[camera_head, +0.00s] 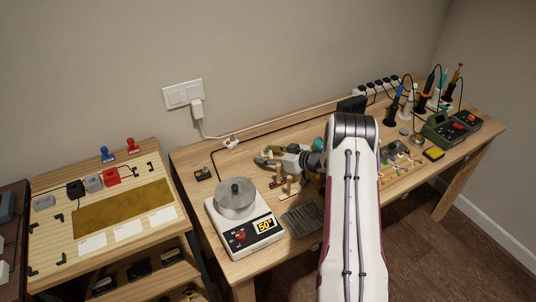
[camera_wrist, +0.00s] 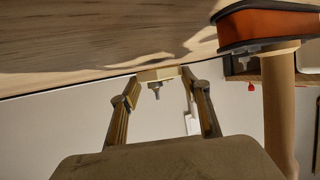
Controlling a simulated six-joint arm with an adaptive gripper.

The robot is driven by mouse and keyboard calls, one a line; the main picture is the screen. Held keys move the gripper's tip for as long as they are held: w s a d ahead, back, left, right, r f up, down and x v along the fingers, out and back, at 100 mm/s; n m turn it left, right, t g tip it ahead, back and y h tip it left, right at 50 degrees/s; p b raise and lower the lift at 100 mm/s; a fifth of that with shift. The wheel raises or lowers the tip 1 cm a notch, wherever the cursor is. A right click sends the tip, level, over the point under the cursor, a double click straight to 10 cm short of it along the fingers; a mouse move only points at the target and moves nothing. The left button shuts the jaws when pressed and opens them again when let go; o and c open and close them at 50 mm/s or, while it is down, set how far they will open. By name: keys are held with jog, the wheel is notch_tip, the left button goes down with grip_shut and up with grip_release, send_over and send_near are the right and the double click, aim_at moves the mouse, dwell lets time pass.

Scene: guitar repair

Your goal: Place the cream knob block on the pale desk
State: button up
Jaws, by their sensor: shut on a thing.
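In the wrist view a small cream block (camera_wrist: 157,74) with a grey metal knob is held between the two fingertips of my gripper (camera_wrist: 158,82). The knob points down in the picture. In the head view my gripper (camera_head: 266,158) is over the back of the wooden workbench (camera_head: 188,160), behind the scale and reaching left. The held block is too small to make out there. The paler wooden desk (camera_head: 50,255) stands apart at the left. I cannot tell whether the block touches any surface.
A scale (camera_head: 243,235) with a round metal pan stands at the bench's left end. A dark ribbed tray (camera_head: 303,219) and small cream pieces lie near it. The left desk holds stamps, a yellow mat (camera_head: 125,207) and white cards. An orange, dark-rimmed object (camera_wrist: 265,22) is close in the wrist view.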

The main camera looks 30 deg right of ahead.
aim_at(267, 153)
jog(key=shift+s+a+f, duration=0.1)
jog(key=shift+s+f, duration=0.05)
jog(key=shift+f, duration=0.35)
jog(key=o, duration=1.2)
jog(key=shift+r, duration=0.4)
jog(key=v, duration=0.3)
jog(key=shift+r, duration=3.85)
